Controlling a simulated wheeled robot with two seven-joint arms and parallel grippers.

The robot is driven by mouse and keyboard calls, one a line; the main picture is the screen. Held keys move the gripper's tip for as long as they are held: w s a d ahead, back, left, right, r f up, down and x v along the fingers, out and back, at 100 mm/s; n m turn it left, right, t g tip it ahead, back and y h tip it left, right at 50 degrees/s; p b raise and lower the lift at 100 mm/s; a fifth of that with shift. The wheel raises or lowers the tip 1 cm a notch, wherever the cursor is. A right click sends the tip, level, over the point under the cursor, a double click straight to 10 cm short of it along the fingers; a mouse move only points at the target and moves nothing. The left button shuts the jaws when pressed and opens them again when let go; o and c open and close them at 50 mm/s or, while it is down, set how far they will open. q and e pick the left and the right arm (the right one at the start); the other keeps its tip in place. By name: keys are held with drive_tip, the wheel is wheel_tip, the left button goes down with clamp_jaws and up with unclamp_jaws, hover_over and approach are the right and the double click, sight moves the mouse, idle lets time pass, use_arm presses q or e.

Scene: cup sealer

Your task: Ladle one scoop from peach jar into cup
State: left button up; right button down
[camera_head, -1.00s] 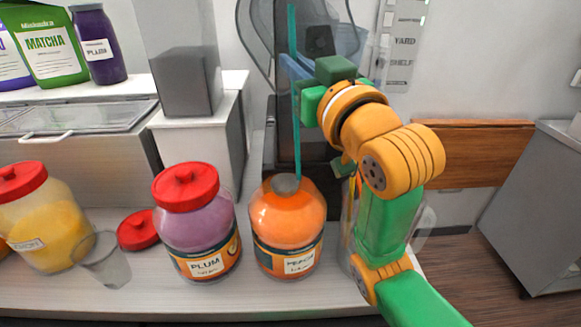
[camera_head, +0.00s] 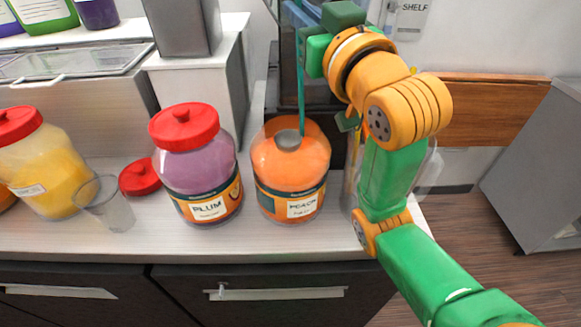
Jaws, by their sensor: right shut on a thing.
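The peach jar (camera_head: 291,168) is a round orange jar with its lid off, standing on the counter right of the plum jar. A ladle with a long teal handle (camera_head: 301,95) stands nearly upright. Its grey bowl (camera_head: 288,141) is at the jar's mouth; I cannot tell how deep it sits. My right gripper (camera_head: 304,50) is shut on the handle, high above the jar. The clear empty cup (camera_head: 105,204) stands at the left, between the yellow jar and the plum jar. My left gripper is not in view.
The plum jar (camera_head: 195,165) with a red lid stands between cup and peach jar. A loose red lid (camera_head: 140,178) lies behind the cup. The yellow jar (camera_head: 45,170) is at far left. A strip of counter in front of the jars is clear.

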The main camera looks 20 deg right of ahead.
wheel_tip(320, 180, down, 6)
drive_tip(key=b, duration=0.4)
idle(0.3)
drive_tip(key=shift+r, duration=0.1)
idle(0.7)
wheel_tip(320, 180, up, 14)
drive_tip(key=p, duration=1.3)
drive_tip(key=shift+r, duration=0.1)
idle(0.9)
